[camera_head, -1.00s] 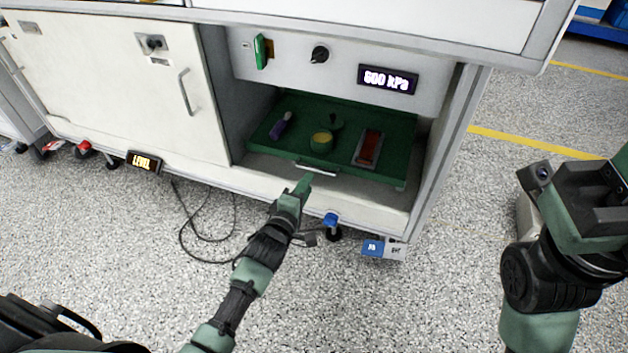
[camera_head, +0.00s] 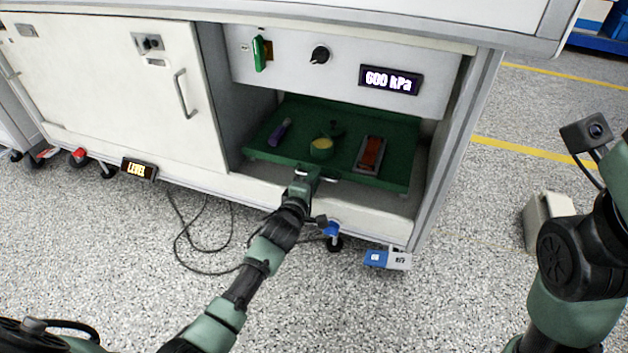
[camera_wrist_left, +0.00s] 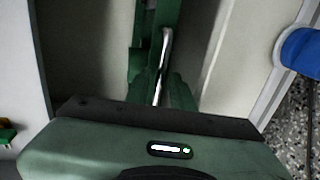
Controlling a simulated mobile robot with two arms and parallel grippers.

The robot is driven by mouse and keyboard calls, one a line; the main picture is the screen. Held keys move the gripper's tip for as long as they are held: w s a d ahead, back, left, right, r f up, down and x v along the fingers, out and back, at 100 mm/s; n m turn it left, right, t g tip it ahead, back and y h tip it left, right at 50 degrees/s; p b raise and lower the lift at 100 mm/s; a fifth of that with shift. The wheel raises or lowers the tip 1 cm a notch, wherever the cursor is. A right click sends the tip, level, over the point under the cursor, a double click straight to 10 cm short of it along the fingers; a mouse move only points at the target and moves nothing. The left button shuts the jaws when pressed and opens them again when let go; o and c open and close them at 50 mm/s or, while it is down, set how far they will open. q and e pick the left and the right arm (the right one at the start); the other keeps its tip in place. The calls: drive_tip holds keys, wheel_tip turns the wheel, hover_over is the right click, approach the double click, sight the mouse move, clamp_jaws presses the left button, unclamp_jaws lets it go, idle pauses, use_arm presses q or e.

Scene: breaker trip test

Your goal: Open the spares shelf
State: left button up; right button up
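The spares shelf is a green pull-out tray (camera_head: 285,160) low in the cabinet's right-hand bay. Its silver bar handle (camera_head: 330,180) is on the front edge. My left gripper (camera_head: 304,176) is at this handle and covers its middle. In the left wrist view the handle (camera_wrist_left: 163,60) runs up the picture, with the green fingers close around its near end. Whether they are shut on it I cannot tell. The tray holds a purple-handled tool (camera_head: 279,132), a green cup with yellow contents (camera_head: 321,148) and a red-filled case (camera_head: 371,154). My right gripper is outside the picture.
Above the tray is a panel with a green lever (camera_head: 260,54), a black knob (camera_head: 320,54) and a 600 kPa display (camera_head: 391,80). A closed white door (camera_head: 110,85) is on the left. A blue-topped caster (camera_head: 333,232) and cable lie below. The floor in front is mostly clear.

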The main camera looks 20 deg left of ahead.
use_arm(q)
clamp_jaws()
idle(1.3)
